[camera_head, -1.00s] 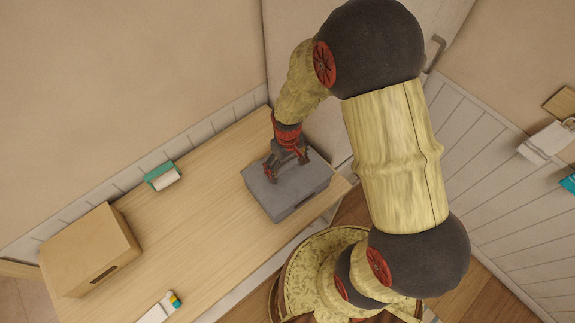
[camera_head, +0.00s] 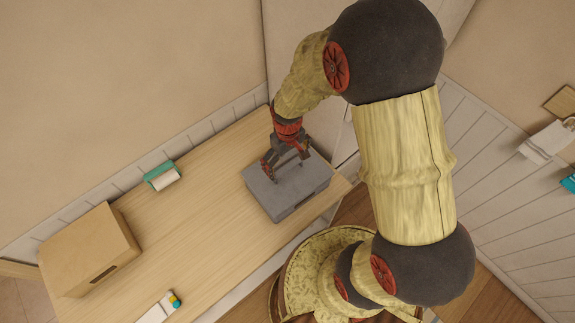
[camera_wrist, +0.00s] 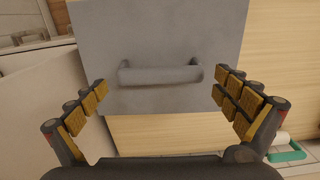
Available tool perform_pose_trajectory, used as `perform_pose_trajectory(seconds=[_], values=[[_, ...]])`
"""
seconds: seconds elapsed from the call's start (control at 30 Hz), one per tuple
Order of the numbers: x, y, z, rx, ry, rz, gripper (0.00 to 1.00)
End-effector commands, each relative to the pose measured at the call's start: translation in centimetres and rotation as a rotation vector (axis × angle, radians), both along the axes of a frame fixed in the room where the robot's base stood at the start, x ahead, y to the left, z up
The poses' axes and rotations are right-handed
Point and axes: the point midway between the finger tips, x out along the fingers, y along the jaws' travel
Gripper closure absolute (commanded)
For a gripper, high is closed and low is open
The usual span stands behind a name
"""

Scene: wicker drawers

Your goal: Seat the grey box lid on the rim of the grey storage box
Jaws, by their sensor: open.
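The grey box lid (camera_head: 280,200) lies on top of the grey storage box (camera_head: 305,204) at the right end of the wooden table. It looks flat and in line with the box; whether a thin gap is left at the rim cannot be told. My gripper (camera_head: 287,164) is over the lid, open and empty. In the wrist view the lid (camera_wrist: 160,30) fills the upper middle, with its bar handle (camera_wrist: 160,73) between and beyond the spread fingers of my gripper (camera_wrist: 160,94). The fingers show clear of the handle on both sides. The box walls are hidden there.
A tan box (camera_head: 90,250) with a slot stands at the table's left end. A green-and-white item (camera_head: 162,176) lies near the wall. A white item with a coloured end (camera_head: 160,307) lies at the front edge. The table's middle is clear.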

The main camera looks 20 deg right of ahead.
Motion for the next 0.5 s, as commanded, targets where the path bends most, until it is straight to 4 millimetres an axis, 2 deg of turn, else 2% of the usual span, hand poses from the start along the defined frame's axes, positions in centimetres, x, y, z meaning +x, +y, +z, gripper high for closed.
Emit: perform_pose_trajectory(seconds=[0.1, 0.3, 0.5], values=[[0.2, 0.0, 2.7, 0.000, -0.005, 0.000, 0.00], [0.1, 0.0, 6.5, 0.000, -0.004, 0.000, 0.00], [0.0, 0.0, 8.6, 0.000, -0.001, 0.000, 0.00]])
